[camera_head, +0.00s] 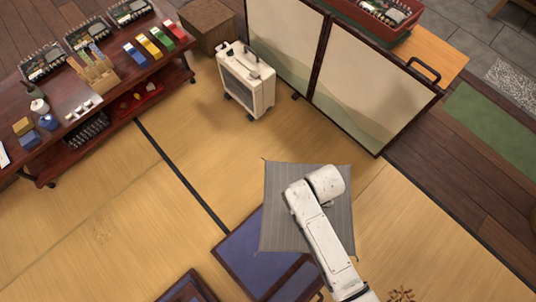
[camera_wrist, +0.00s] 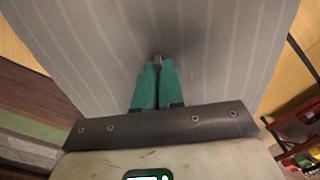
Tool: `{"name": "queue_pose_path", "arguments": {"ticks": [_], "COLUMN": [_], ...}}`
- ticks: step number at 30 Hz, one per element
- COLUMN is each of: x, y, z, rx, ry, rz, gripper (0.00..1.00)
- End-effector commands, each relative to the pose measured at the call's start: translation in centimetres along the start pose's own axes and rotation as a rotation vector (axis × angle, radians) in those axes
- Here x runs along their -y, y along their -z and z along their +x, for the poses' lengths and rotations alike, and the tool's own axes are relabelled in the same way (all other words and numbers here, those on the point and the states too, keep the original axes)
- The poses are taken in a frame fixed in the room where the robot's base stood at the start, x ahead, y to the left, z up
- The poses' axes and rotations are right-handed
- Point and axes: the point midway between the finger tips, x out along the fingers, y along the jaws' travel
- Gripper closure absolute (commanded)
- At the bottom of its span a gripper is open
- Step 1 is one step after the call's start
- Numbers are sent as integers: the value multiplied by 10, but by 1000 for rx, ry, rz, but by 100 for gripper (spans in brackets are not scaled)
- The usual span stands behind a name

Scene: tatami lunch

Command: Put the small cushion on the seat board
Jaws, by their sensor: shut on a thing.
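The small cushion (camera_head: 278,215) is a grey, striped square in the head view, beneath my arm. It fills most of the wrist view (camera_wrist: 220,40). My gripper (camera_wrist: 158,68) has green fingers close together, shut on a small part at the middle of the cushion. The fingertips are hidden by my arm in the head view. A dark-framed blue panel (camera_head: 240,250), perhaps the seat board, lies partly under the cushion's lower left in the picture. I cannot tell whether the cushion touches it.
Another blue framed piece (camera_head: 187,289) is at the bottom edge. A folding screen (camera_head: 350,95) and a white wheeled box (camera_head: 247,80) stand behind. A red-brown low table (camera_head: 85,92) with boxes and small items is at the left. The tatami (camera_head: 100,215) at the left is clear.

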Motion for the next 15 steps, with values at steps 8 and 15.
{"name": "queue_pose_path", "arguments": {"ticks": [8, 15], "x": [13, 3], "y": [39, 84], "z": [44, 61], "rx": [-3, -9], "ry": [10, 12], "rz": [4, 4], "gripper": [100, 100]}}
